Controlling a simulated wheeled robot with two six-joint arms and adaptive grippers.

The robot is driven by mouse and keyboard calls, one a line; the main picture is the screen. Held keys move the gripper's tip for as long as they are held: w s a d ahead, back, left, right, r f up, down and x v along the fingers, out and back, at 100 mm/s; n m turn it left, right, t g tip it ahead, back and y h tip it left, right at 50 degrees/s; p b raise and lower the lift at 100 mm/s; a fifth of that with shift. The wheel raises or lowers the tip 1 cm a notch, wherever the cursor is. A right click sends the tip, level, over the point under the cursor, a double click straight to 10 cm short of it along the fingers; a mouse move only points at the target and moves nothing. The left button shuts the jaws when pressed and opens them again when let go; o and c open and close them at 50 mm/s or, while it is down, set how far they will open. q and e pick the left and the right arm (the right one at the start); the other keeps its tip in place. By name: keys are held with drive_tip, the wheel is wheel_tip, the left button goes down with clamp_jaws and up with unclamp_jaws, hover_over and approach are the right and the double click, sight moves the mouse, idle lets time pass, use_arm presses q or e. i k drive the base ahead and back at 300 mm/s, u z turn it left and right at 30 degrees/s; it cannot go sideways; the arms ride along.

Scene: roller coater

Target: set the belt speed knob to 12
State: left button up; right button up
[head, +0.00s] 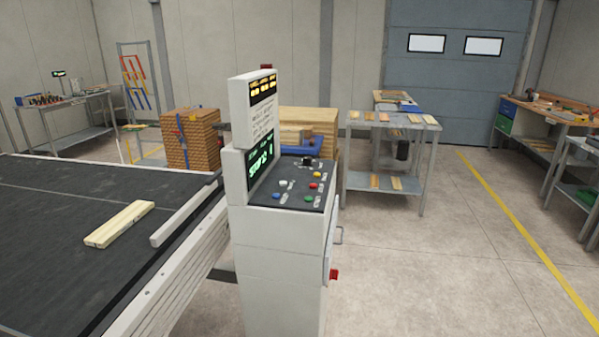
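The control console (280,262) stands in the middle, a white cabinet with a dark sloped panel (286,200) on top. The panel carries small blue, white, green, red and yellow controls and a black knob-like part (307,162) at its far edge. I cannot tell which control is the belt speed knob or where it points. An upright screen (260,158) on the console's left shows green text, seen at a steep angle and not clearly legible. A smaller display (263,87) above it shows yellow figures. Neither gripper is in view.
A black conveyor belt (60,215) with a wooden board (120,223) on it runs left of the console. A red part (334,275) and a handle stick out from the console's right side. Stacked wood and a metal table (390,124) stand behind.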

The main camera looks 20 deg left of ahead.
sight(306, 160)
drive_tip(key=u, duration=0.2)
drive_tip(key=k, duration=0.35)
drive_tip(key=z, duration=1.25)
drive_tip(key=i, duration=2.05)
drive_tip(key=u, duration=0.95)
